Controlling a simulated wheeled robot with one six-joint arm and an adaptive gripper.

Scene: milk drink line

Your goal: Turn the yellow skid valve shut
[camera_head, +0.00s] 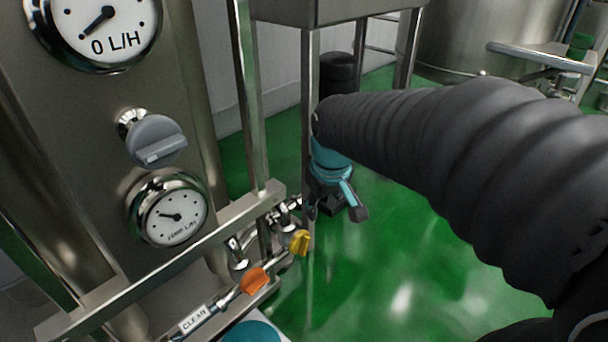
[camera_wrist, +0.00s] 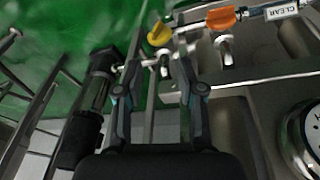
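The yellow valve handle (camera_head: 299,242) sits on a small metal pipe fitting at the skid's lower rail in the head view. It also shows in the wrist view (camera_wrist: 159,34), ahead of my fingertips and roughly between their lines. My gripper (camera_head: 336,210) is to the upper right of the handle in the head view, under my dark sleeved arm. In the wrist view my gripper (camera_wrist: 158,63) has its two fingers spread wide with nothing between them. The fingers look apart from the handle. The exact distance is hard to tell.
A metal rail (camera_head: 160,263) and an upright post (camera_head: 250,100) stand close by. Gauges and a grey knob (camera_head: 157,140) are at left. Green floor (camera_head: 400,285) is open at right.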

